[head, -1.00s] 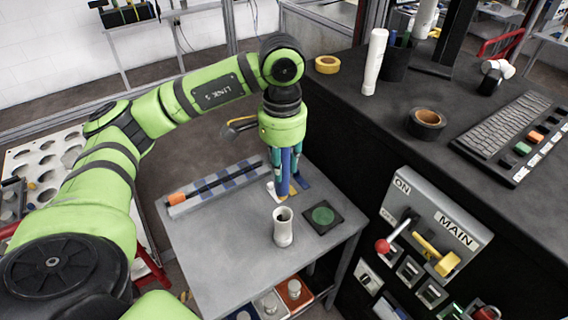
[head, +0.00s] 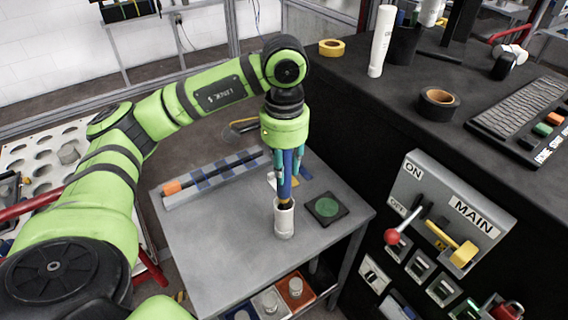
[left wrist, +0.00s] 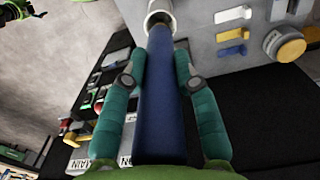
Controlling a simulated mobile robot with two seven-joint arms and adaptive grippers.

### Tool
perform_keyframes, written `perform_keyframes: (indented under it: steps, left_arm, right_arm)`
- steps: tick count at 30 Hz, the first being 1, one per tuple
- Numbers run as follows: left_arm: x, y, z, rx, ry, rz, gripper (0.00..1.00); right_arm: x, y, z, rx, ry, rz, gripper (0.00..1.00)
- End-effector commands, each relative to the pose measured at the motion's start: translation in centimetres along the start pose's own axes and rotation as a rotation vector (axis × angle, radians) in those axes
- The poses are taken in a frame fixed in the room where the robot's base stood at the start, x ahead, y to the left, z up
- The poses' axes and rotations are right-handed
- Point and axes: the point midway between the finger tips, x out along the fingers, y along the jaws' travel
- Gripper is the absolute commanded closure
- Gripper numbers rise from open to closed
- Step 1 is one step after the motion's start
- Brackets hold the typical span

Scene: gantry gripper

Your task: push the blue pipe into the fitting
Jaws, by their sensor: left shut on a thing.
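My left gripper (head: 286,172) points down with its teal fingers shut on the blue pipe (head: 287,180). The pipe stands roughly upright, with its lower end at the mouth of the white fitting (head: 284,222) on the grey table. In the left wrist view the pipe (left wrist: 165,110) runs between the two fingers (left wrist: 160,75) to the fitting's round rim (left wrist: 160,6). Part of the fitting's opening still shows beside the pipe's end. How far the pipe is inside cannot be told. My right gripper is not in view.
The grey table (head: 215,240) carries a black pad with a green disc (head: 326,207) close right of the fitting, and a long grey rack (head: 215,177) behind left. A dark bench (head: 400,115) with a MAIN switch panel (head: 450,205) stands right. The table's front left is clear.

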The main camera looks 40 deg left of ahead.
Motion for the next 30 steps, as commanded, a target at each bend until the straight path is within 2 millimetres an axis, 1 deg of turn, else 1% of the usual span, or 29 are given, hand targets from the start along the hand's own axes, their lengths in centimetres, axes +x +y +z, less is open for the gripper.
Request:
perform_keyframes:
  steps: [10,16,24,30]
  left_arm:
    - [-0.02,0.01,-0.01,0.0,0.001,0.0,1.0]
    - [0.0,0.01,-0.01,0.0,0.001,0.0,1.0]
    - [0.07,0.02,-0.02,0.0,0.001,0.001,1.0]
    - [-0.04,0.01,-0.01,0.0,0.001,0.001,1.0]
  right_arm:
    - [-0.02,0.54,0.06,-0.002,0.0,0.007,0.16]
    - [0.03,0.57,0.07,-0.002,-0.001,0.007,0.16]
    - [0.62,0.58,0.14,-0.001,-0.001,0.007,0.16]
    - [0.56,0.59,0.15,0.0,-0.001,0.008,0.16]
